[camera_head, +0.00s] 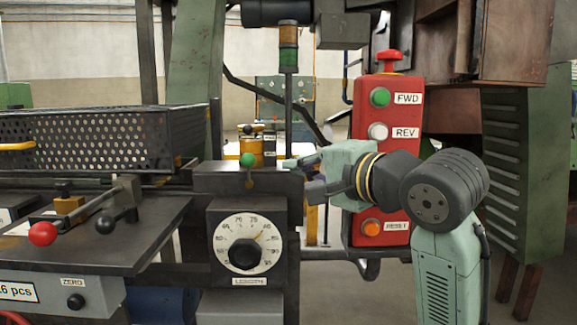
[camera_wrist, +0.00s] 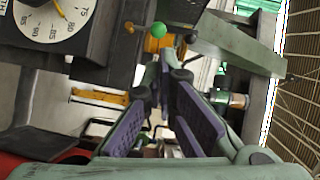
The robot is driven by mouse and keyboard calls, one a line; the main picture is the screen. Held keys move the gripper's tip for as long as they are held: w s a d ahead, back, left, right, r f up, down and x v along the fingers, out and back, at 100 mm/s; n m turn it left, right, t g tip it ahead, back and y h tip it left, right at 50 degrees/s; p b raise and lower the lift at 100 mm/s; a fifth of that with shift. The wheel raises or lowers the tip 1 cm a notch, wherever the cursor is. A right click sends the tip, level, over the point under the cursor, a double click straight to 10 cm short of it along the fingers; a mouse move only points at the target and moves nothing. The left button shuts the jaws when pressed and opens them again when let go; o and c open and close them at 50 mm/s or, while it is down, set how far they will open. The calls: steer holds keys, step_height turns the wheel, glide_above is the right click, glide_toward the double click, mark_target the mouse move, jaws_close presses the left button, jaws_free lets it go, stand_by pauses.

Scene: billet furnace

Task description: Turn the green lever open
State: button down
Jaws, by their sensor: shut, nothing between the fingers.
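The knob also shows in the wrist view (camera_wrist: 158,29), beyond my fingertips and near the top edge. My gripper (camera_head: 296,168) is to the right of the knob, at about its height in the picture, with the fingers pointing left. A gap shows between the fingertips and the knob. My gripper (camera_wrist: 162,82) is shut and empty, its purple-padded fingers reaching up the wrist view. Nothing covers the knob.
The dial box (camera_head: 208,245) carries a white numbered dial below the lever. A red control box (camera_head: 400,92) with several buttons stands behind my arm. A perforated basket (camera_head: 105,140) and a red-knobbed lever (camera_head: 42,234) are at left. A thin signal-light post rises behind the dial box.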

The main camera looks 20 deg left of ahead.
mark_target(249, 158)
steer(key=p+x, duration=0.2)
steer(key=x, duration=1.1)
steer(key=shift+w+a, duration=0.2)
steer(key=shift+a, duration=0.1)
steer(key=shift+r+p, duration=0.1)
steer(key=shift+p, duration=0.3)
steer(key=shift+a+r+p, duration=0.2)
steer(key=shift+a+p, duration=0.1)
steer(key=shift+p, duration=0.15)
steer(key=shift+w+a+n+h+p, duration=0.1)
steer(key=shift+a+n+h+p, duration=0.2)
steer(key=shift+n+p, duration=0.1)
steer(key=shift+f, duration=0.15)
steer(key=shift+a, duration=0.1)
steer(key=shift+p, duration=0.35)
